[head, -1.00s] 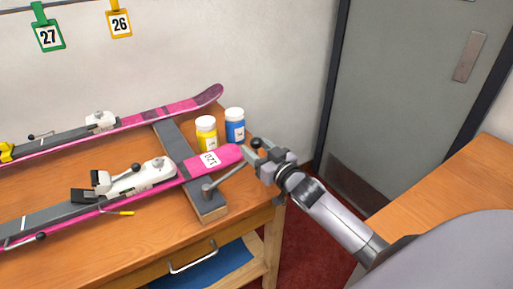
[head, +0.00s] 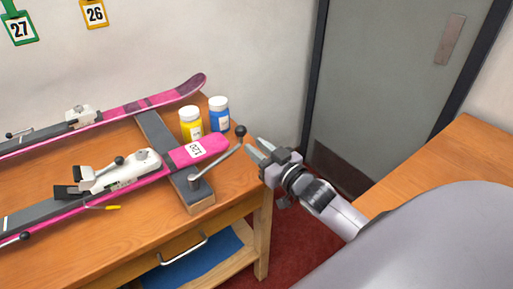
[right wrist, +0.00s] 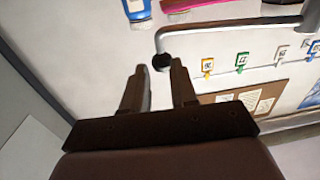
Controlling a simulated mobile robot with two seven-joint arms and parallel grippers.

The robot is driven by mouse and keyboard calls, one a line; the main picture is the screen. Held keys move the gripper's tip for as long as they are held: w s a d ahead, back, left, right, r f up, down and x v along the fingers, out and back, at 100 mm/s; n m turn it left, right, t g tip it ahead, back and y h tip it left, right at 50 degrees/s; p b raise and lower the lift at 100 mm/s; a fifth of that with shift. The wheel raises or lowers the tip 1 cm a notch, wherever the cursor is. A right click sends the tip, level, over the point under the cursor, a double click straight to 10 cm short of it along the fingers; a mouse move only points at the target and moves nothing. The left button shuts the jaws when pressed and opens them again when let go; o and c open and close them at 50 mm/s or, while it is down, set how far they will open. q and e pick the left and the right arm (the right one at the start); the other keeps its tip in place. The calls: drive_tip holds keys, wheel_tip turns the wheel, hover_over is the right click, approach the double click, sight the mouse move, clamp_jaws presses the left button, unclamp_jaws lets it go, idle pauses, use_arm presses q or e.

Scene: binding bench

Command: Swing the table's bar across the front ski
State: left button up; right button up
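The table's bar (head: 220,161) is a grey rod on a pivot post at the front end of the grey cross-support, ending in a black ball knob. It points away to the right, beside the tip of the pink front ski (head: 212,144), not across it. My right gripper (head: 254,148) is open and empty, just right of and below the knob. In the right wrist view the bar (right wrist: 225,27) has its knob just beyond the open fingertips (right wrist: 158,78), nearer the right finger; it is not between them. My left gripper is out of view.
The wooden table (head: 115,235) also bears a back ski (head: 182,91), and a yellow bottle (head: 190,124) and a blue bottle (head: 219,114) beyond the front ski's tip. A grey door (head: 385,90) is at right. Red floor shows between the table and another wooden surface (head: 455,165).

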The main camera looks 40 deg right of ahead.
drive_tip(key=shift+s+a+f+n, duration=0.15)
drive_tip(key=shift+a+f+n, duration=0.15)
drive_tip(key=shift+n, duration=0.2)
clamp_jaws()
drive_tip(key=n+t+h+b, duration=0.1)
drive_tip(key=n+h+b, duration=0.6)
drive_tip(key=n, duration=2.4)
approach(242, 135)
drive_tip(key=shift+m, duration=0.3)
drive_tip(key=p+x, duration=0.2)
drive_tip(key=x, duration=0.3)
drive_tip(key=shift+w+d, duration=0.1)
drive_tip(key=shift+w, duration=0.3)
drive_tip(key=shift+w+d+r, duration=0.15)
drive_tip(key=shift+w+d, duration=0.05)
drive_tip(key=shift+w, duration=0.3)
